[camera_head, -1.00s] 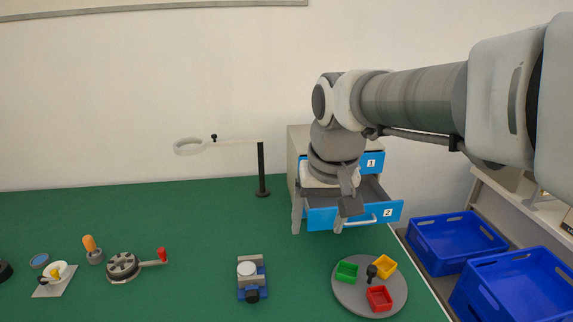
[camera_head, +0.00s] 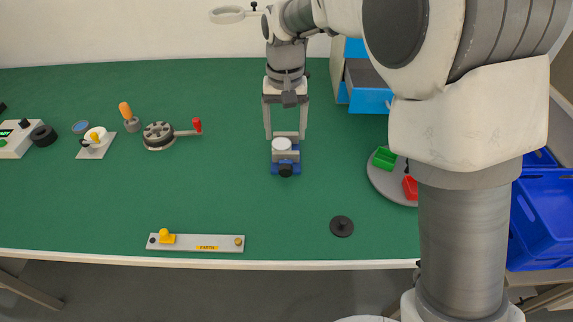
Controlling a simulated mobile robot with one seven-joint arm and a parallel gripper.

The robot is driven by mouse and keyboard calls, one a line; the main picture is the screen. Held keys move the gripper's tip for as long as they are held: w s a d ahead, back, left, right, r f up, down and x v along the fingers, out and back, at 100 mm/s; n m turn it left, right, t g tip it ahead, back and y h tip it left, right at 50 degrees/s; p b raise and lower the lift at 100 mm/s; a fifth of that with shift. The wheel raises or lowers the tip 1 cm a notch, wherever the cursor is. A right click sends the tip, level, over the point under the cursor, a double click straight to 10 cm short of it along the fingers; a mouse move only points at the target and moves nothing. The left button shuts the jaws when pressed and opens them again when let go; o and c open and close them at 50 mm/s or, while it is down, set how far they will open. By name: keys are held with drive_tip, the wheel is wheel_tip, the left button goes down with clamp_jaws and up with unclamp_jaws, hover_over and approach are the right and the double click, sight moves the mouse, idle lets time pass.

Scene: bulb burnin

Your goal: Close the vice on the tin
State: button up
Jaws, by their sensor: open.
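The vice (camera_head: 287,158) stands on the green bench, with a blue base, grey jaws and a dark knob (camera_head: 286,170) at its front. The tin (camera_head: 282,145) is a round white-topped piece that sits at the vice jaws. Whether the jaws touch it cannot be told. My gripper (camera_head: 286,137) is open, pointing down, with its two fingers wide apart at either side of the vice's rear. It appears empty. The finger tips look close to the vice, but their height above the bench is unclear.
A crank device (camera_head: 160,135) with a red handle stands to the left. A grey round tray (camera_head: 385,182) with coloured bins lies to the right, partly behind my arm. A dark disc (camera_head: 341,226) and a strip marked EARTH (camera_head: 205,243) lie near the front edge. Blue drawers (camera_head: 370,100) stand behind.

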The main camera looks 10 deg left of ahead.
sight(286, 166)
wheel_tip(286, 166, down, 12)
drive_tip(key=shift+f+b, duration=0.2)
drive_tip(key=shift+b, duration=0.85)
clamp_jaws()
drive_tip(key=shift+d+y, duration=0.1)
drive_tip(key=shift+y, duration=0.2)
